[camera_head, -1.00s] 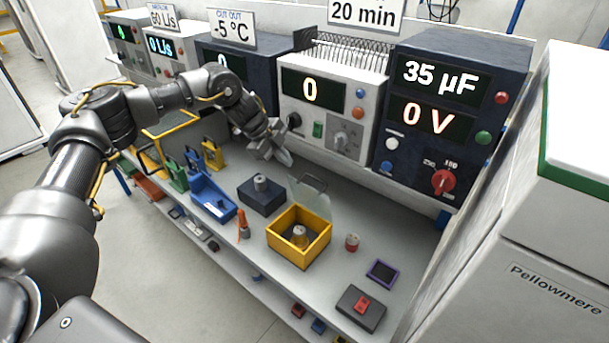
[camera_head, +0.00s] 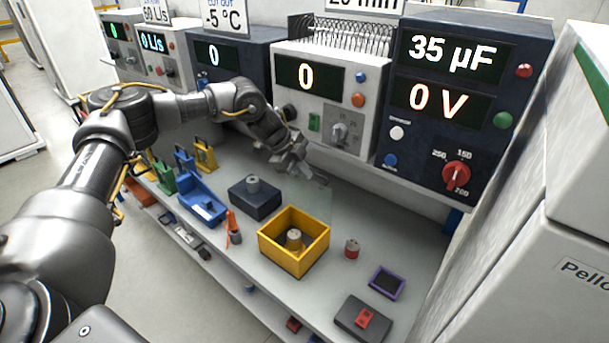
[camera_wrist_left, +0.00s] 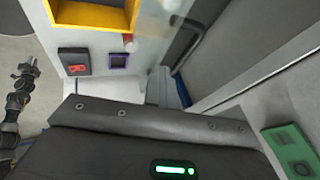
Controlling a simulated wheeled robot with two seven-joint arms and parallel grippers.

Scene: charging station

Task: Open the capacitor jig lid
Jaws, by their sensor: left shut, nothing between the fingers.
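The capacitor jig is a yellow open-topped box (camera_head: 318,241) on the bench, with a grey cylindrical part (camera_head: 294,238) inside. Its clear lid (camera_head: 318,196) stands raised at the box's back edge, leaning back; its outline is faint. My left gripper (camera_head: 305,176) is shut and empty, at the upper part of the lid beside its dark handle. Whether it touches the lid I cannot tell. In the left wrist view the yellow box (camera_wrist_left: 92,14) is at the top, and the dark handle (camera_wrist_left: 186,38) lies right of the gripper finger. My right gripper is not in view.
A dark block (camera_head: 254,200) and blue tray (camera_head: 203,205) sit left of the jig. A red-banded cylinder (camera_head: 352,250), purple-framed pad (camera_head: 386,283) and dark box with a red switch (camera_head: 363,320) are right. Instrument units (camera_head: 455,100) line the back.

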